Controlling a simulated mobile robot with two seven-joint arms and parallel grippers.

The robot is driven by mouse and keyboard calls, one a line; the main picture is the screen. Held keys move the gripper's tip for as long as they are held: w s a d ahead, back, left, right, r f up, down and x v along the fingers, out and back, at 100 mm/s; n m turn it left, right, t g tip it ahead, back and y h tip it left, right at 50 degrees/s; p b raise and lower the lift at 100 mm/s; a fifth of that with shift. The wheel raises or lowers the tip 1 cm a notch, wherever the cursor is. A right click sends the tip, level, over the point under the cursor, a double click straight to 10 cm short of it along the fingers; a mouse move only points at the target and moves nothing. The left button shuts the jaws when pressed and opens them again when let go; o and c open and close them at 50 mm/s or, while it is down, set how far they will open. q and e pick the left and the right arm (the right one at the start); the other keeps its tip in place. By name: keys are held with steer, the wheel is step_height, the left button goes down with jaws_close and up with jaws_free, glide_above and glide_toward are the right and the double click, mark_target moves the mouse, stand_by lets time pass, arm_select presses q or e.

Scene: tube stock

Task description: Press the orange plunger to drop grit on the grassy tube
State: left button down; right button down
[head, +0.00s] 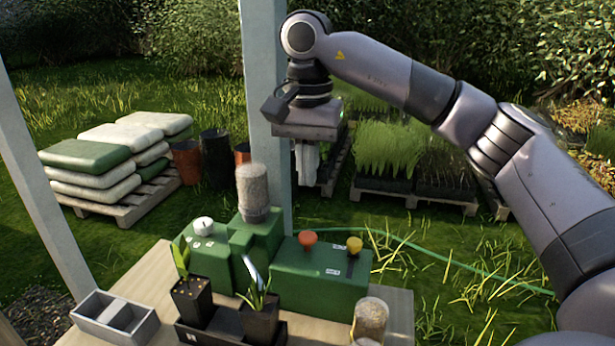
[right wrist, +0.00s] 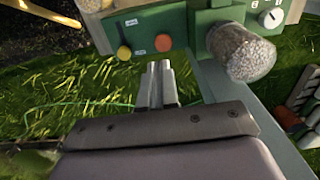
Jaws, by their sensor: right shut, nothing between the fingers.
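The orange plunger (head: 308,238) stands up on the green dispenser box (head: 318,274), left of a yellow plunger (head: 354,244). In the right wrist view the orange plunger (right wrist: 163,42) is just beyond my fingertips. My right gripper (head: 306,176) is shut and empty, pointing down, above the orange plunger and apart from it. Its fingers also show in the right wrist view (right wrist: 160,66). A tube with thin grassy leaves (head: 259,318) stands in a dark tray below the metal spout (head: 252,270). My left gripper is out of view.
A grit-filled clear hopper (head: 252,186) stands on the green machine, with a white dial (head: 203,226) to its left. A broad-leaved plant pot (head: 192,302), a grey divided box (head: 115,318) and a grit-filled jar (head: 370,318) are on the table. A post (head: 262,80) rises behind the hopper.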

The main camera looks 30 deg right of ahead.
mark_target(308, 241)
step_height(308, 241, down, 11)
steer(key=shift+f, duration=0.15)
steer(key=shift+f, duration=0.15)
